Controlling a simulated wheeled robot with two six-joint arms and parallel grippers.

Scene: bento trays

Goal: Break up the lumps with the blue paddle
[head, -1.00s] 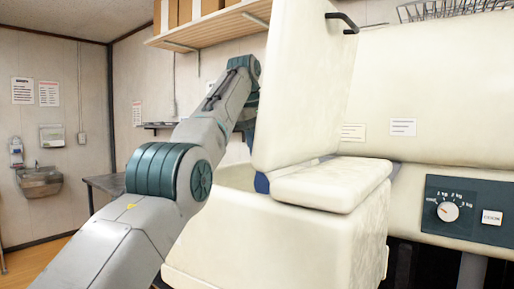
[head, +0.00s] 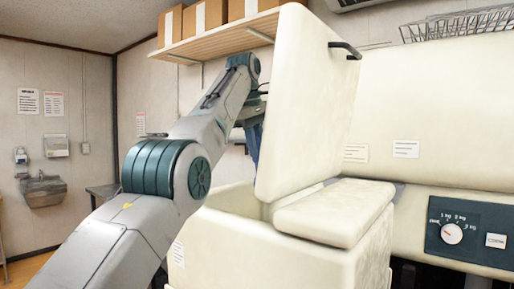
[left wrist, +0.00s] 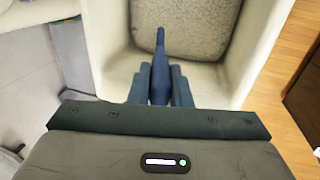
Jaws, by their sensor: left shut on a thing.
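In the left wrist view, the blue paddle (left wrist: 160,64) stands between the two fingers of my left gripper (left wrist: 160,88), which are shut on it. The paddle points toward the inside of a cream bin (left wrist: 247,55), where a grey, rough-surfaced mass (left wrist: 182,22) shows. In the head view, the cream bin (head: 262,255) has its tall lid panel (head: 312,110) raised. My left arm reaches behind that panel, and blue (head: 253,143) shows above the bin's opening. The fingertips are hidden there. Separate lumps cannot be made out. My right gripper is out of view.
The raised panel and a padded cream flap (head: 335,212) border the opening on the right. A cream machine with a dial panel (head: 470,235) stands at the right. A shelf with cartons (head: 215,42) is above my arm. A sink (head: 43,190) is far left.

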